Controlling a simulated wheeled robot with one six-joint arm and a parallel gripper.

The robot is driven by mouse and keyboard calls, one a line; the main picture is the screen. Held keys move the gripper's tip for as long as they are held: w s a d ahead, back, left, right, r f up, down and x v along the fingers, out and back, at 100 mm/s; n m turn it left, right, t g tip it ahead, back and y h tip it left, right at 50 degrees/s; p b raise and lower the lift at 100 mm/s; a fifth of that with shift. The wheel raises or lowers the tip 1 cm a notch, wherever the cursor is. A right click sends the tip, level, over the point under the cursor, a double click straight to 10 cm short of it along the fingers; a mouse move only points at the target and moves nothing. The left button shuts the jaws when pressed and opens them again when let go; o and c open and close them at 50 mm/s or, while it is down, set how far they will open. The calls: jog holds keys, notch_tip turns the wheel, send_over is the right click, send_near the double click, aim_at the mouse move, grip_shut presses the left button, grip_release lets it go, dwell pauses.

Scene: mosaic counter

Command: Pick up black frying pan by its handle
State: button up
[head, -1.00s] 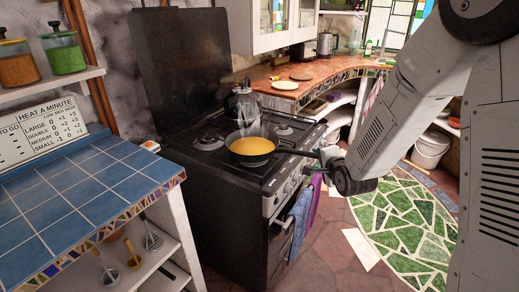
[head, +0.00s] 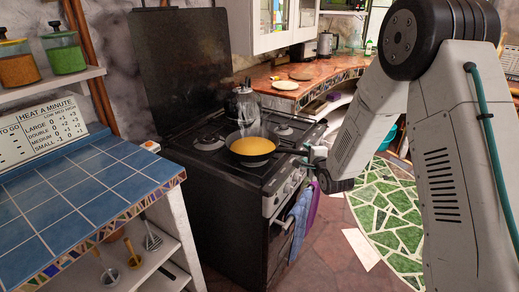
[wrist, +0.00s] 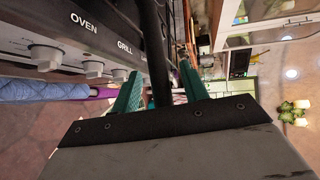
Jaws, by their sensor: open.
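The black frying pan (head: 253,148) sits on the stove top, with yellow-orange food in it and wisps of steam above. Its handle (head: 292,152) sticks out to the right past the stove's front edge. My gripper (head: 312,153) is at the outer end of the handle. In the wrist view, the black handle (wrist: 153,45) runs down between the two teal fingers of my gripper (wrist: 162,80). The fingers are open, with gaps visible on both sides of the handle. The pan's bowl is out of the wrist view.
The stove front with knobs (wrist: 95,68) is close beside my gripper. A blue towel (head: 299,214) and a purple towel (head: 312,202) hang from the oven. A kettle (head: 246,104) stands behind the pan. A blue-tiled counter (head: 80,195) is at left.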

grip_shut()
dwell(1.4)
jog(key=shift+r, duration=0.2)
